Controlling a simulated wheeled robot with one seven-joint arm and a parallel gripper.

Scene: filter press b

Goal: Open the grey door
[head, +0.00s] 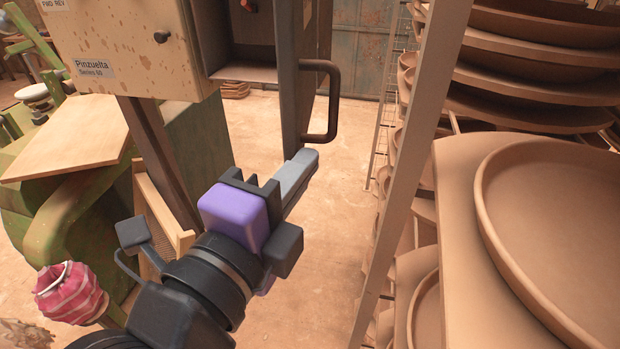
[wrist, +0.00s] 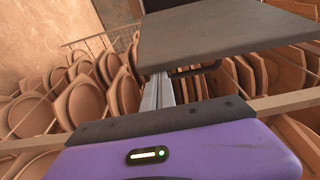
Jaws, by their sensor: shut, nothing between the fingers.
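The grey door (head: 291,75) stands swung out from the beige control box (head: 130,45), its edge toward me and the dark recess (head: 252,50) beside it exposed. Its dark bar handle (head: 333,100) is on the door's right side in the head view. My gripper (head: 308,158) is shut and empty, at the door's lower edge just below the handle. I cannot tell whether the fingers touch the door. In the wrist view the door (wrist: 225,30) is a dark panel above my fingers (wrist: 158,90), with part of the handle (wrist: 195,70) just right of them.
A rack post (head: 415,160) and shelves of clay dishes (head: 560,240) stand close on the right. A green machine (head: 70,200) with a wooden board (head: 70,140) is on the left. Floor (head: 320,230) is clear between the box and the rack.

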